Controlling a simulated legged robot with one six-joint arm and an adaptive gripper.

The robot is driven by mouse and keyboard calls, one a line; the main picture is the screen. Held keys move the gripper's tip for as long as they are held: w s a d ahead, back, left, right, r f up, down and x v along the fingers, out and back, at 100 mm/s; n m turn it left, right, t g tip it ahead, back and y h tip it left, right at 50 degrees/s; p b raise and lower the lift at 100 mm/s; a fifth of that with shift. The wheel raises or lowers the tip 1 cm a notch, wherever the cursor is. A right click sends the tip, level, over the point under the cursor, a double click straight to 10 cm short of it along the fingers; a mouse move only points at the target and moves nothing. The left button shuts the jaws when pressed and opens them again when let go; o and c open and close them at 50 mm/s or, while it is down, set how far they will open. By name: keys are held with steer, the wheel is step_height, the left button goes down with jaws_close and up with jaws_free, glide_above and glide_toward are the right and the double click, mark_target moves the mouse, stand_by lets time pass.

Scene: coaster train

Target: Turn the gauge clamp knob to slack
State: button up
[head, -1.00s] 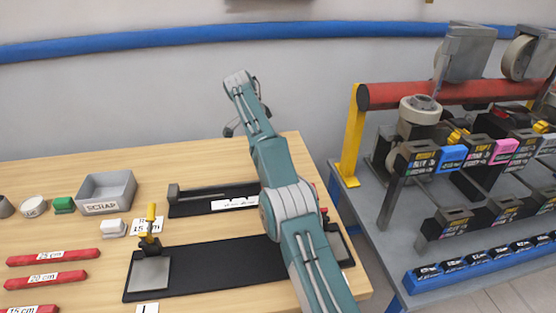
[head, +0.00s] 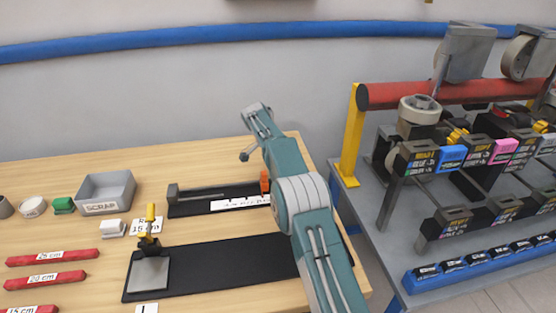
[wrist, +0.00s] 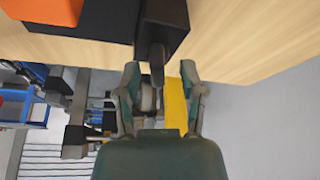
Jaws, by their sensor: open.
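The gauge (head: 190,209) is a dark bar with a white scale label, lying on the wooden table. An orange slider (head: 265,181) stands near its right end and shows at the top left of the wrist view (wrist: 45,10). In the wrist view a black block (wrist: 164,18) carries a dark narrow knob (wrist: 157,58), which looks like the clamp knob. My gripper (wrist: 160,72) is open, one finger on each side of the knob's end. I cannot tell whether either finger touches it. In the head view my arm hides the gripper and the knob.
A black fixture (head: 210,268) with a yellow-handled clamp (head: 150,220) lies in front of the gauge. A grey scrap bin (head: 105,192) and red bars (head: 45,280) are at left. A yellow post (head: 350,140) and a machine bench stand right of the table edge.

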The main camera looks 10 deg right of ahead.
jaws_close()
